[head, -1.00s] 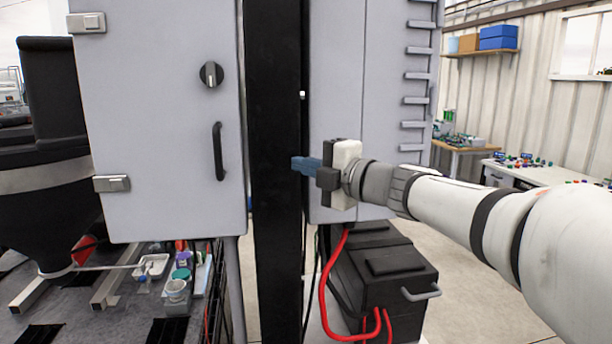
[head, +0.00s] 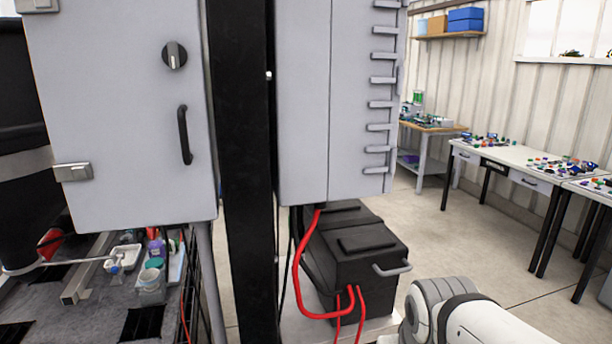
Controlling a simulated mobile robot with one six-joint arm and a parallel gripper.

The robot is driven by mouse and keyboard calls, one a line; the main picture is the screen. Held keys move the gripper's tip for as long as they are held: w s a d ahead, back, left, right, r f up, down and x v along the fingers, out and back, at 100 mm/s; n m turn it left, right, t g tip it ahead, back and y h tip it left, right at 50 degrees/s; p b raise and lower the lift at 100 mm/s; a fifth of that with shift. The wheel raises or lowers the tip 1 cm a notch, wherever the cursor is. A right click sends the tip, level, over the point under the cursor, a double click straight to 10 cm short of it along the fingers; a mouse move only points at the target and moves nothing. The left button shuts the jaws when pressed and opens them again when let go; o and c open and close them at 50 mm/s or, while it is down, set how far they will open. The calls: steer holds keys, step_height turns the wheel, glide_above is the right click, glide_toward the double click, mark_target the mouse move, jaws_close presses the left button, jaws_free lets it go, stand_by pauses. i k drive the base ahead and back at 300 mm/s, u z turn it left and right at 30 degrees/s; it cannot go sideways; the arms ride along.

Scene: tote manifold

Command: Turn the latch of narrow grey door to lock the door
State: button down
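A grey cabinet door (head: 110,120) fills the left of the head view and looks closed. A round dark latch (head: 174,55) with a pale pointer sits near its upper right edge. The pointer stands close to vertical. A black bar handle (head: 185,136) is below the latch. My gripper is out of view. Only a white part of my arm shows at the bottom right, well away from the latch.
A black post (head: 243,200) stands right of the door, with another grey cabinet (head: 305,100) beyond it. A black box (head: 360,260) with red cables sits below. Workbenches (head: 500,160) line the right wall. Open floor lies between.

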mark_target(173, 55)
steer(key=u, duration=2)
steer(key=k, duration=1.2)
steer(key=z, duration=0.75)
steer(key=i, duration=0.95)
